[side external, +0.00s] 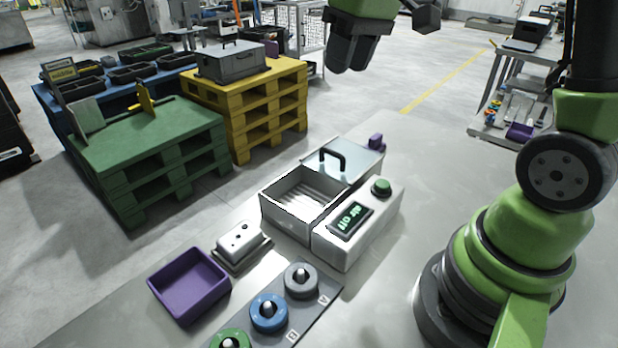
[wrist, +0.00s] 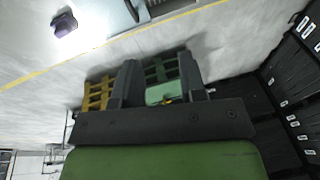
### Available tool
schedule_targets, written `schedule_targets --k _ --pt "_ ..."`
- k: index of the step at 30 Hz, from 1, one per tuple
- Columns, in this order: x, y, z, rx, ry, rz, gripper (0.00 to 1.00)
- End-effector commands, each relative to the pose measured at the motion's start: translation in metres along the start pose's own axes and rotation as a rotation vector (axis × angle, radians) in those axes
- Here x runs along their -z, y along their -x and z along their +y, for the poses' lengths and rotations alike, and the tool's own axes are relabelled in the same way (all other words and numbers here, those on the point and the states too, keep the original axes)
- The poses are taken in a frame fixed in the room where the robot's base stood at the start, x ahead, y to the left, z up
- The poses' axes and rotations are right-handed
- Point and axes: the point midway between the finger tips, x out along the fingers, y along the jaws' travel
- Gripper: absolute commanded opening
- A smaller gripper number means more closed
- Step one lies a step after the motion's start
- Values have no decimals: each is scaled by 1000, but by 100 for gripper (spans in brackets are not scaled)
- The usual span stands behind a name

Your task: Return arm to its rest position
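My gripper (side external: 347,52) is at the top middle of the side external view, well above the table and touching nothing there. In the wrist view my gripper (wrist: 160,72) shows two dark fingers with a clear gap between them. It is open and holds nothing. The washer unit (side external: 345,215) stands below on the table, with an open bin, a raised-handle lid (side external: 352,160), a green button (side external: 381,187) and a lit display reading "air off". Part of my upper arm is cut off by the frame's top edge.
A purple tray (side external: 189,285), a small white box (side external: 241,246) and several round knobs on a strip stand at the table's front. Green (side external: 150,160), yellow (side external: 255,110) and blue pallets stand beyond. A cart (side external: 512,95) is at right. The air around my gripper is clear.

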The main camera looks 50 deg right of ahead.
Motion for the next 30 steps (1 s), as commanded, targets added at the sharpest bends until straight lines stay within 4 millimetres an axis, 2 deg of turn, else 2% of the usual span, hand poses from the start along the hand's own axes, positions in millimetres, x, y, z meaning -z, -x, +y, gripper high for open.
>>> schedule_targets --k 1,6,12,15,21,30 --pt "-12 14 -13 -1 -10 46 38" --pt "-58 44 -44 22 -79 186 38" --pt "-112 55 -63 88 -160 326 38" --pt "-130 55 -67 120 -190 369 38" --pt "-144 52 -69 150 -219 404 38" --pt "-144 52 -69 150 -221 404 38"
